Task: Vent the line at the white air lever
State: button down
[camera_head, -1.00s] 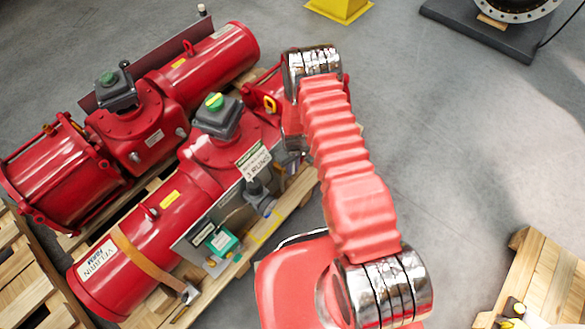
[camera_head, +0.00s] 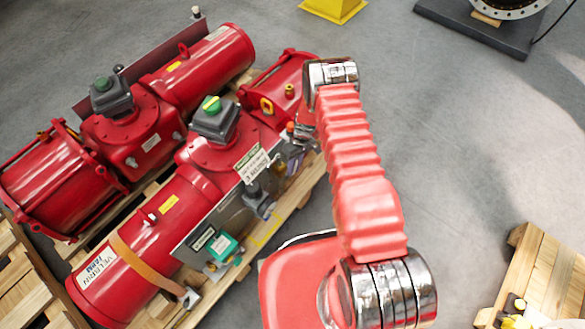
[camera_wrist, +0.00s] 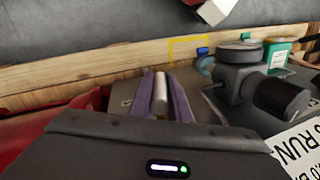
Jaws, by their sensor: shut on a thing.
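The white air lever (camera_wrist: 160,93) is a pale rod in the wrist view. It stands between the two purple-grey fingers of my gripper (camera_wrist: 160,84), which are shut on it. The lever's far end shows between the fingertips; its base is hidden behind the gripper body. In the head view my gripper (camera_head: 299,137) is small and partly hidden by my arm, beside the grey panel (camera_head: 232,212) of the near red actuator (camera_head: 160,218). I cannot make out the lever there.
A dark grey regulator (camera_wrist: 240,75) stands close right of my fingers, with a teal box (camera_wrist: 277,55) beyond it. A second red actuator (camera_head: 130,135) lies behind the near one. Wooden pallets (camera_head: 545,270) stand at the sides. Grey floor (camera_head: 470,150) is clear at right.

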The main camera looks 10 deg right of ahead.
jog(key=shift+d, duration=0.15)
jog(key=c, duration=1.7)
grip_release()
jog(key=shift+o, duration=0.2)
jog(key=shift+r, duration=0.1)
jog(key=v, duration=1.3)
jog(key=shift+r, duration=0.2)
jog(key=shift+c, duration=0.4)
